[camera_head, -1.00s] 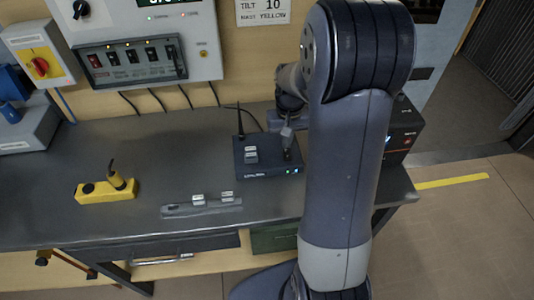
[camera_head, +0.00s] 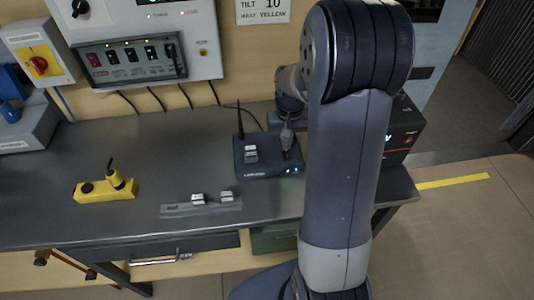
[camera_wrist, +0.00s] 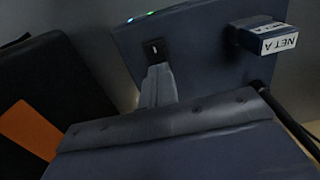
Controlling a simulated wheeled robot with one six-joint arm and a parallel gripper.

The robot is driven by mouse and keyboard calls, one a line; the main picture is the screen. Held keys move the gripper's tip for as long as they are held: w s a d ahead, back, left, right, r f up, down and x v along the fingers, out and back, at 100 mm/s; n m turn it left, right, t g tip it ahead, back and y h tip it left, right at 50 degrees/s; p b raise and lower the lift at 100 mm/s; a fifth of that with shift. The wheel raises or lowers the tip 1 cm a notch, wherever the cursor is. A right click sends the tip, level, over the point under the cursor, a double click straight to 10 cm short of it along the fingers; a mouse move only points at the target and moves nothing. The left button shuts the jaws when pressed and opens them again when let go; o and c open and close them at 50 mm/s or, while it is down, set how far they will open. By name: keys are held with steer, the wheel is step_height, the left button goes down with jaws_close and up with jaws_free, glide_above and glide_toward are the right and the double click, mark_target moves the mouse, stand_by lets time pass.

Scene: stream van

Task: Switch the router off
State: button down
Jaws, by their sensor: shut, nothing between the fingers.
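The router (camera_head: 262,172) is a dark blue-grey box with an upright antenna, standing on the bench. Green lights glow on its front edge, and green and blue lights show in the wrist view on the router (camera_wrist: 200,45). A small black rocker switch (camera_wrist: 154,50) with a white mark sits on its top face. My gripper (camera_head: 287,151) points down over the right part of the router. In the wrist view, my gripper's fingers (camera_wrist: 159,72) are shut and empty, with their tips right by the switch. I cannot tell whether they touch it.
A block labelled NET A (camera_wrist: 276,42) stands on the router beside the switch. A dark box with an orange patch (camera_head: 402,135) stands to the right. A grey strip (camera_head: 180,211) and a yellow block (camera_head: 105,193) lie on the bench. A switch panel (camera_head: 130,60) hangs behind.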

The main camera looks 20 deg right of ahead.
steer(key=shift+f, duration=0.4)
steer(key=shift+r+p, duration=2.6)
steer(key=shift+r, duration=0.95)
steer(key=shift+f, duration=0.15)
step_height(320, 180, down, 7)
steer(key=b, duration=0.5)
steer(key=shift+b, duration=0.4)
steer(key=shift+r, duration=0.2)
